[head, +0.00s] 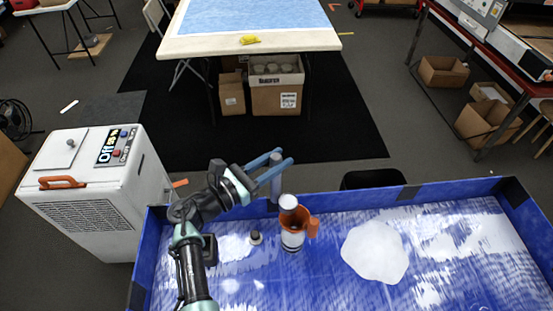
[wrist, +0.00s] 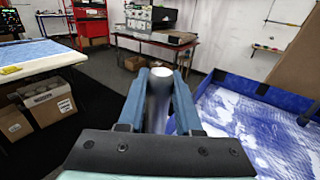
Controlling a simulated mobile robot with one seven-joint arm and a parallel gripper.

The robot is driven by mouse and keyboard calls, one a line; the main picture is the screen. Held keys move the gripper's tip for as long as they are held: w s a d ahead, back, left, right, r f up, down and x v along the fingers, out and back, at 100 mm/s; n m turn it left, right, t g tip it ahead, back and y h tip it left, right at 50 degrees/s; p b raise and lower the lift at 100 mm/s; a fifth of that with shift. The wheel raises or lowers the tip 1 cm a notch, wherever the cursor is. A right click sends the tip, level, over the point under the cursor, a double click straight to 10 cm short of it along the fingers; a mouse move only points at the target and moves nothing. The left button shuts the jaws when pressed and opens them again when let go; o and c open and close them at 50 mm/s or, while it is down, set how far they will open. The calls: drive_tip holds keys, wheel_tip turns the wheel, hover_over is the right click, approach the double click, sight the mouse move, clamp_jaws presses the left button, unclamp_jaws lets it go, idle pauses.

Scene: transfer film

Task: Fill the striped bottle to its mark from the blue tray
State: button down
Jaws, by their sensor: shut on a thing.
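My gripper (head: 277,160) is above the far edge of the blue tray (head: 440,190), its blue fingers shut on a grey cylinder (head: 276,188). The cylinder also shows between the fingers in the wrist view (wrist: 158,98), with a pale round end. What the cylinder is I cannot tell. The striped bottle (head: 292,241) stands upright in the tray just right of and nearer than my gripper. It is white with dark bands low down, an orange part around its middle and a white top. My gripper is apart from it. Its mark is too small to make out.
A white rounded mass (head: 376,250) lies in the tray, right of the bottle. A small dark knob-like piece (head: 255,238) stands left of the bottle. A white machine with an orange handle (head: 62,182) is left of the tray. A table (head: 180,45) stands beyond.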

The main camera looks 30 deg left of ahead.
drive_tip(key=shift+s+d+f+m+g+y+p, duration=1.15)
drive_tip(key=shift+d+m, duration=3.55)
drive_tip(key=shift+d, duration=1.9)
drive_tip(key=a+r+n, duration=0.1)
drive_tip(key=a+n, duration=0.1)
drive_tip(key=a, duration=0.2)
drive_tip(key=w+a+r+n+t+h, duration=0.1)
drive_tip(key=a+r+n, duration=0.1)
drive_tip(key=a+n, duration=0.1)
drive_tip(key=w+a+r+n+t+h, duration=0.1)
drive_tip(key=a+n, duration=0.2)
drive_tip(key=a, duration=0.2)
drive_tip(key=shift+w+r, duration=0.1)
drive_tip(key=shift+r, duration=0.2)
drive_tip(key=shift+a+n+b, duration=0.3)
drive_tip(key=shift+a+n, duration=0.35)
drive_tip(key=shift+n, duration=0.05)
